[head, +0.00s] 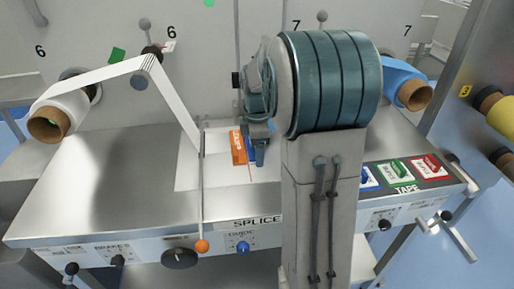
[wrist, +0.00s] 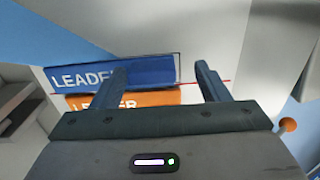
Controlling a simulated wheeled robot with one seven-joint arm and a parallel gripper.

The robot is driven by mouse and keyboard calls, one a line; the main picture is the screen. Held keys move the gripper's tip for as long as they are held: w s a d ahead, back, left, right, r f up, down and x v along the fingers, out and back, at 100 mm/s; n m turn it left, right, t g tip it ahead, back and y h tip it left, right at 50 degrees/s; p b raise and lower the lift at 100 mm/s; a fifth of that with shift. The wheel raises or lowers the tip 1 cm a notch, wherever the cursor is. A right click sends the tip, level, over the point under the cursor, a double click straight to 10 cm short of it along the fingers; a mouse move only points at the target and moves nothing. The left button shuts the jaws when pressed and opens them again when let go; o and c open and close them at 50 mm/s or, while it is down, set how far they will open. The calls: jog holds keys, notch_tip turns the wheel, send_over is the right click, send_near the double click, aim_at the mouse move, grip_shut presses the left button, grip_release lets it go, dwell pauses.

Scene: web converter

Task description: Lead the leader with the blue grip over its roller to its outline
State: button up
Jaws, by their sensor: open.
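My gripper (head: 258,155) is open above the splice table (head: 100,185). In the wrist view its fingertips (wrist: 162,80) stand apart over a blue block marked LEADER (wrist: 150,72); the left finger overlaps its face and the right finger is beyond its right end. I cannot tell whether they touch it. An orange block marked LEADER (wrist: 125,98) lies beside the blue one; it also shows in the head view (head: 238,148). A blue roll (head: 402,84) is at the right, and my arm hides most of its path. I cannot make out a separate outline.
A white web (head: 175,105) runs from the left roll over a roller to the table. A thin lever with an orange knob (head: 202,246) stands in front of the table, left of my arm. Coloured tape pads (head: 398,171) lie at right. The table's left part is clear.

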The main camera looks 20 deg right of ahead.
jog(key=shift+r, duration=0.1)
notch_tip(320, 180, up, 14)
jog(key=p, duration=0.1)
jog(key=s+a+f+m+t+p, duration=0.1)
jog(key=s+a+f+m+p, duration=0.1)
jog(key=s+a+m, duration=0.3)
jog(key=s+a+f+m+t+p, duration=0.1)
jog(key=s+a+f+m, duration=0.3)
jog(key=s+m, duration=0.6)
jog(key=s+a+p, duration=0.1)
jog(key=s+a, duration=0.1)
jog(key=s, duration=0.2)
jog(key=shift+s+f+t, duration=0.2)
jog(key=shift+s+t, duration=0.05)
jog(key=shift+t, duration=0.15)
